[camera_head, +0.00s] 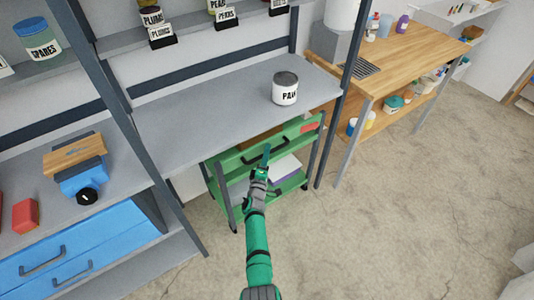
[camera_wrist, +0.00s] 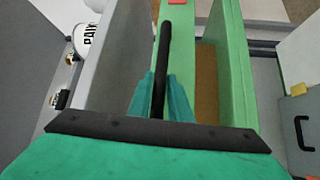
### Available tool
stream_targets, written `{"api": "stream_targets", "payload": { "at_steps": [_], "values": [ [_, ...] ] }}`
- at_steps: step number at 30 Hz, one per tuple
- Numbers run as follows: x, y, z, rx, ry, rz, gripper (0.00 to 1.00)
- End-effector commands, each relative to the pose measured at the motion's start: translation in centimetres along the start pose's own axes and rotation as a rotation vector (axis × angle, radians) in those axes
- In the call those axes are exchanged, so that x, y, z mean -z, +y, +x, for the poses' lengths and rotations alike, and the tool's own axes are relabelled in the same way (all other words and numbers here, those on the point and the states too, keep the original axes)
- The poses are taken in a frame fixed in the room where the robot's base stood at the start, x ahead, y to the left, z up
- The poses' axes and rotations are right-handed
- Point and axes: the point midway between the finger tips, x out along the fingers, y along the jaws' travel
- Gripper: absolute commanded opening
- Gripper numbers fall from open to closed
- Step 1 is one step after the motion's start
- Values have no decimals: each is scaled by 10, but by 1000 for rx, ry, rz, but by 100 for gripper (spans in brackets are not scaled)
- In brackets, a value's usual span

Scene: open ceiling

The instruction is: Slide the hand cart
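The green hand cart (camera_head: 228,160) stands under the grey shelf, with a black handle (camera_head: 283,147) along the front of its top tray. My gripper (camera_head: 267,153) is at the middle of this handle in the head view. In the wrist view the black handle (camera_wrist: 164,50) runs between the two teal fingers of my gripper (camera_wrist: 161,82), which lie close against both its sides. The gripper looks shut on it. The cart's green top panel (camera_wrist: 228,65) shows just beside. The cart's back is hidden under the shelf.
Above the cart is a grey shelf (camera_head: 200,112) with a paint can (camera_head: 285,90). A dark shelf post (camera_head: 352,60) stands to the right, near a wooden workbench (camera_head: 425,45). A blue drawer unit (camera_head: 70,260) is at left. The concrete floor (camera_head: 400,210) in front and right is clear.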

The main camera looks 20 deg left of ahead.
Motion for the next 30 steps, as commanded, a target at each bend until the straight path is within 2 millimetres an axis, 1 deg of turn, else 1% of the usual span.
{"api": "stream_targets", "payload": {
  "at_steps": [1, 5, 8, 15, 21, 25, 30],
  "values": [
    [6, 0, -2, 2, 9, 0, 22],
    [5, -1, -14, 2, 8, 2, 22],
    [4, -2, -28, 3, 6, 1, 22],
    [2, -2, -68, 2, 4, 0, 22],
    [1, -1, -94, 1, 2, 0, 22],
    [1, -1, -104, 1, 2, 0, 22],
    [0, 0, -108, 0, 1, -1, 22]
  ]
}}
